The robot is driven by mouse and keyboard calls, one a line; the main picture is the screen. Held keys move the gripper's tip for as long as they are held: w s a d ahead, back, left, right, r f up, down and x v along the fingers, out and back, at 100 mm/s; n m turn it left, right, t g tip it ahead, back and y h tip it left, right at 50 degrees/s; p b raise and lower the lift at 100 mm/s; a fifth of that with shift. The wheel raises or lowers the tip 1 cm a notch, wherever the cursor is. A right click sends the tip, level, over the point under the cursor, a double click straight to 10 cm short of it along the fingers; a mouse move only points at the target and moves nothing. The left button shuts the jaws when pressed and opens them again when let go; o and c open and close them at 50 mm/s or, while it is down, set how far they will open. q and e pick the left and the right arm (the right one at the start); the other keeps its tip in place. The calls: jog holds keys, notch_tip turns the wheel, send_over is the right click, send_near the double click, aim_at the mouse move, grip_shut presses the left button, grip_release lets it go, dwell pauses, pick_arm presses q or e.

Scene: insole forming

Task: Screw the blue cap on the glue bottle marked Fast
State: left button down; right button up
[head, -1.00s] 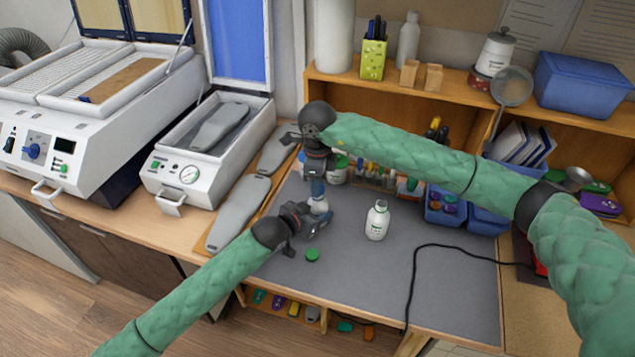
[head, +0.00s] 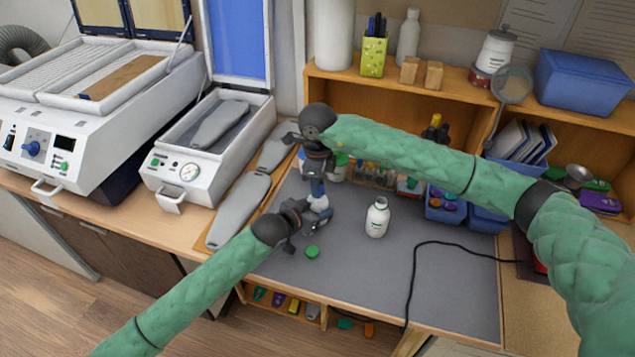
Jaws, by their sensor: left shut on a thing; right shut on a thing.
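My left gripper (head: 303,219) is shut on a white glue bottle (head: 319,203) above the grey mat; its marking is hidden. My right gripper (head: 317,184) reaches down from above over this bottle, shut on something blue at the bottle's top. This appears to be the blue cap, but the fingers cover most of it and I cannot tell how far it sits on the neck. A second white bottle (head: 377,219) stands upright and uncapped on the mat; its label is too small to read. A green cap (head: 312,252) lies on the mat near my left gripper.
A black cable (head: 414,275) runs across the right of the grey mat (head: 350,280). Blue bins (head: 487,220) stand at the back right. Grey insoles (head: 240,208) lie on a board at the left. The front middle of the mat is clear.

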jog(key=m, duration=0.5)
jog(key=shift+m, duration=0.4)
jog(key=m, duration=0.8)
jog(key=shift+m, duration=0.3)
jog(key=m, duration=0.5)
jog(key=shift+m, duration=0.4)
jog(key=m, duration=0.4)
jog(key=shift+w+m, duration=0.1)
jog(key=shift+m, duration=0.2)
jog(key=m, duration=1)
jog(key=shift+f+m, duration=0.1)
jog(key=shift+m, duration=0.2)
jog(key=shift+d+m, duration=0.1)
jog(key=shift+m, duration=1.3)
